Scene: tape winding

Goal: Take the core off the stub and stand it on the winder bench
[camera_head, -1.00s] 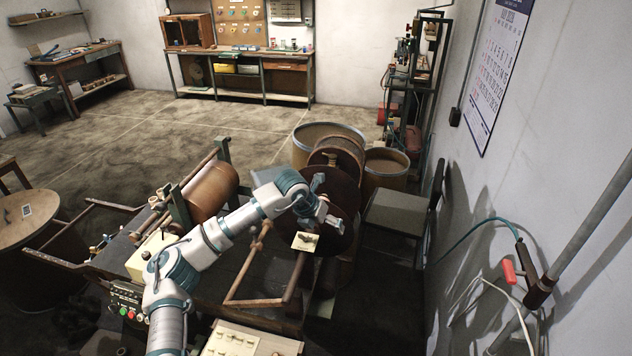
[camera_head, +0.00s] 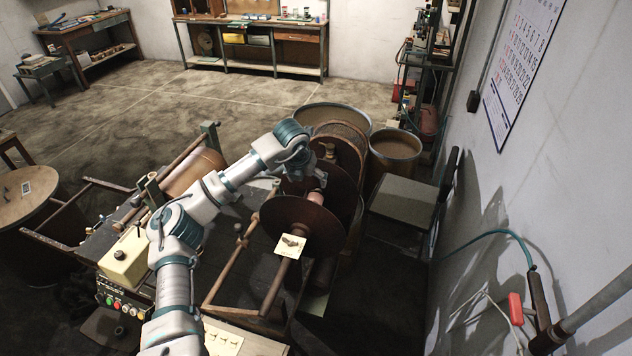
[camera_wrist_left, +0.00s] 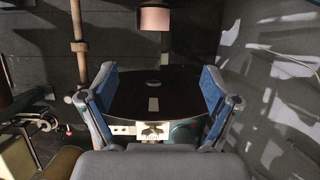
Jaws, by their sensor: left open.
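A pinkish core (camera_head: 317,196) shows between two dark round discs (camera_head: 283,224) in the head view. The winder bench (camera_head: 85,238) stands at the left. My right gripper is not in view.
A yellow box (camera_head: 125,258) and a button panel are on the bench's front side. Drums (camera_head: 393,150) and a chair (camera_head: 405,200) stand close on the right, before the wall. Open floor lies behind the bench.

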